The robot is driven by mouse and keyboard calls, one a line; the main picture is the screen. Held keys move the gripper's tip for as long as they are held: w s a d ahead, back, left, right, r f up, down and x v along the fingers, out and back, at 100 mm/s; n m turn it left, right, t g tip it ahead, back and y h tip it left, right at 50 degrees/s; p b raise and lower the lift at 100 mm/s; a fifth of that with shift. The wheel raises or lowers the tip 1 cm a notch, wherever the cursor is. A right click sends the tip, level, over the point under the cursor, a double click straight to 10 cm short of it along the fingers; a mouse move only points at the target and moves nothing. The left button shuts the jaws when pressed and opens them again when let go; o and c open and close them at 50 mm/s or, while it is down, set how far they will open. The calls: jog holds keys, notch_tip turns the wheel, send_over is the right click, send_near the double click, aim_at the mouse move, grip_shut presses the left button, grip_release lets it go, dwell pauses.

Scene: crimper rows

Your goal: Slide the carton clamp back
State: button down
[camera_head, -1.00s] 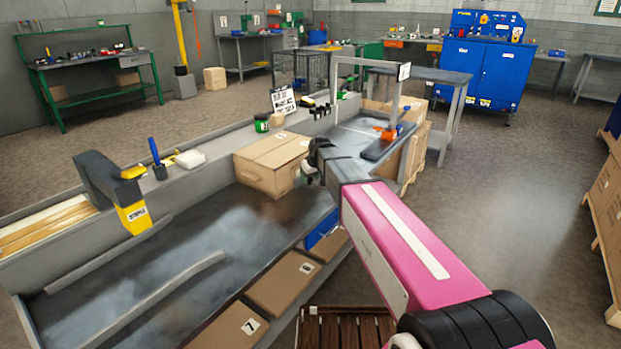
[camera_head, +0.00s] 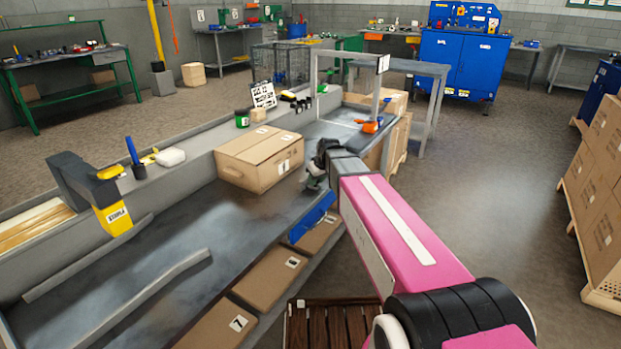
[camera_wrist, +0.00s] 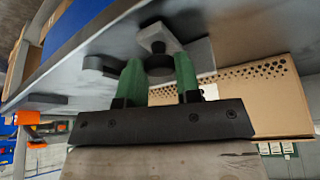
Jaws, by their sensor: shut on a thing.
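The carton clamp shows in the wrist view as a dark round knob (camera_wrist: 160,66) with a light grey block (camera_wrist: 156,38) beside it, against the grey bench top. My gripper (camera_wrist: 159,78) has its green fingers on both sides of the knob and is shut on it. In the head view my gripper (camera_head: 315,181) is at the right of the carton, low over the bench. The clamp is mostly hidden there by my gripper.
The grey bench (camera_head: 140,285) has a raised back ledge bearing a green tin (camera_head: 242,119) and a sign (camera_head: 263,94). A yellow stapling tool (camera_head: 114,218) stands at the left. A grey frame (camera_head: 345,55) spans the far end. Numbered boxes (camera_head: 268,283) line the front.

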jog(key=shift+s+d, duration=0.15)
jog(key=c, duration=0.8)
grip_release()
jog(key=v, duration=1)
jog(key=shift+r, duration=0.4)
jog(key=shift+s+d, duration=0.1)
jog(key=shift+s, duration=0.05)
jog(key=s+d+f+m+g+h, duration=0.1)
jog(key=s+d+f+m+g, duration=0.1)
jog(key=s+d+f, duration=0.3)
jog(key=s+d+f+m+g+h, duration=0.1)
jog(key=s+d+f+m, duration=0.3)
jog(key=s+f, duration=1)
jog(key=shift+d+f+m+g+h, duration=0.35)
jog(key=shift+d+f, duration=0.3)
jog(key=shift+d, duration=0.3)
